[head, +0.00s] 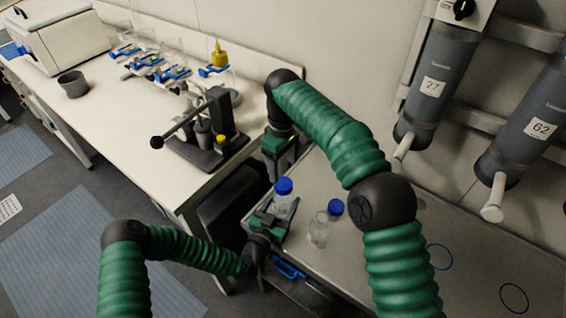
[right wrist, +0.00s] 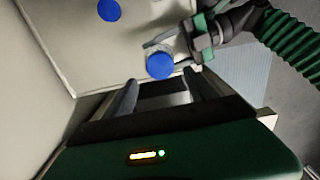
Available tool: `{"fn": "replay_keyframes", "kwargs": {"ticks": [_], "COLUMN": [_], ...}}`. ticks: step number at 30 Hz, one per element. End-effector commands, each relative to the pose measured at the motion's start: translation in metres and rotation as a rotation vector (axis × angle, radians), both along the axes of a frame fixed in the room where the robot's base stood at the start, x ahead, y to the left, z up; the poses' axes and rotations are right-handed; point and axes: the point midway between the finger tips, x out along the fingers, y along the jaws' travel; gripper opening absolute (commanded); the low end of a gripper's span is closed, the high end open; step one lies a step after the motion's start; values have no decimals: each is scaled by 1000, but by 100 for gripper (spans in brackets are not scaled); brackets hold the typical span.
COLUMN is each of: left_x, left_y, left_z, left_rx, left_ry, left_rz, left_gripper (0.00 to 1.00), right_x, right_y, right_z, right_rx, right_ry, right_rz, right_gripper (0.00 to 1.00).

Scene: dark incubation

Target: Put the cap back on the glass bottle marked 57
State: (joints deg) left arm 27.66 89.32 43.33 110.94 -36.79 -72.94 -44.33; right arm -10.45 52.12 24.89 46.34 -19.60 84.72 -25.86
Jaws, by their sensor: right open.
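A clear glass bottle (head: 281,206) stands at the left end of the grey bench, with a blue cap (head: 284,186) on its mouth; I cannot tell how firmly it sits. My left gripper (head: 270,226) is shut around this bottle's body. The cap also shows from above in the right wrist view (right wrist: 160,66). My right gripper (head: 280,150) is open and empty, just behind and above the cap; its two fingers (right wrist: 162,92) frame the cap's near side without touching it. No number is readable on the bottle.
A second clear glass vessel (head: 319,234) stands to the right, with another blue cap (head: 335,207) close behind it. Two grey cylinders marked 27 (head: 433,86) and 62 (head: 538,126) hang on the wall. The white counter (head: 110,120) at left carries a lever press (head: 208,135).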

Motion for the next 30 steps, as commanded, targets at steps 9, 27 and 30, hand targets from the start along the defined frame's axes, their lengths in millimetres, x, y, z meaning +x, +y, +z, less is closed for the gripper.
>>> {"fn": "replay_keyframes", "kwargs": {"ticks": [9, 27, 30], "left_x": [0, 0, 0], "left_y": [0, 0, 0], "left_z": [1, 1, 0], "left_rx": [0, 0, 0], "left_ry": [-1, -1, -1], "left_rz": [0, 0, 0], "left_gripper": [0, 0, 0], "right_x": [-1, -1, 0], "right_y": [-1, 0, 0], "right_z": [-52, -74, -74], "right_rx": [0, 1, 1], "right_ry": [3, -1, -1], "right_rz": [-1, -2, -2], "right_gripper": [65, 52, 39]}}
